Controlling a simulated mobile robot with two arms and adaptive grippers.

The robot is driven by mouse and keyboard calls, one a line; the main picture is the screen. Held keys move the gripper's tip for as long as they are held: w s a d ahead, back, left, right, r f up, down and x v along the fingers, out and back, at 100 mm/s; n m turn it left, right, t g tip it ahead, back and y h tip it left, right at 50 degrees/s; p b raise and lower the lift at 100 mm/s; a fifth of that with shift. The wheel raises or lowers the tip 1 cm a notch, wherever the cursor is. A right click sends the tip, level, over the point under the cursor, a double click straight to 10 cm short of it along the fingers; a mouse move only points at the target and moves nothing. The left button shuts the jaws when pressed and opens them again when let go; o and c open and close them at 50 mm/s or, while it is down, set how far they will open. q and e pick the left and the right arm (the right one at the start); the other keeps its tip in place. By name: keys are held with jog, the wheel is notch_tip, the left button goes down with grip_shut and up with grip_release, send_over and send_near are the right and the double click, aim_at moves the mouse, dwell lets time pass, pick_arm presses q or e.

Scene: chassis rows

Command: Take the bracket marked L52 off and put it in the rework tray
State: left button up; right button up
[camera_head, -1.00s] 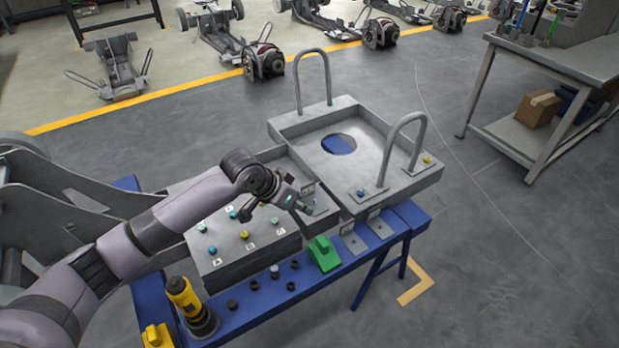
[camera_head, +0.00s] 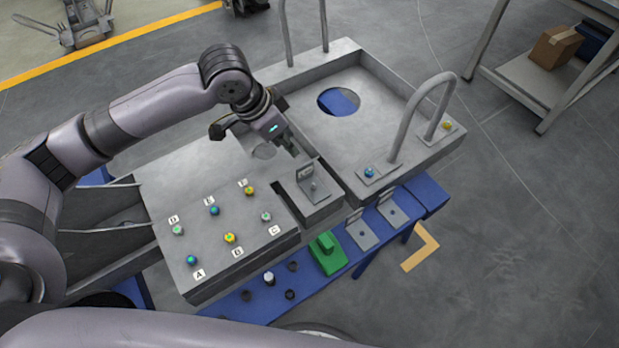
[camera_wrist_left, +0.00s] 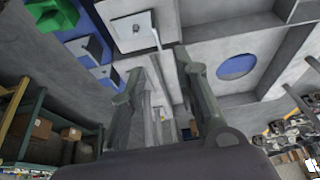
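A small grey bracket (camera_head: 313,186) with an upright labelled tab sits in a notch at the right end of the plate with lettered bolts; its marking is too small to read. It also shows in the left wrist view (camera_wrist_left: 133,32). Two more grey brackets, a left one (camera_head: 361,234) and a right one (camera_head: 393,211), lie along the blue bench edge. My left gripper (camera_head: 291,150) is just behind the notched bracket, apart from it. In the left wrist view its fingers (camera_wrist_left: 160,92) are apart and empty. No tray is readably marked rework. My right gripper is out of view.
The grey plate (camera_head: 160,180) carries several coloured bolts. A walled grey frame (camera_head: 400,160) with hoop handles and a round hole stands right of the notch. A green block (camera_head: 327,255) and dark caps lie on the blue bench (camera_head: 430,193).

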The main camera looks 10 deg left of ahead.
aim_at(304, 166)
pick_arm(q)
jog(key=shift+s+b+x, duration=0.15)
jog(key=shift+x, duration=3.05)
jog(key=shift+s+b+x, duration=0.15)
jog(key=shift+s+x, duration=0.05)
jog(key=shift+x, duration=3)
jog(key=shift+a+f, duration=0.15)
grip_shut()
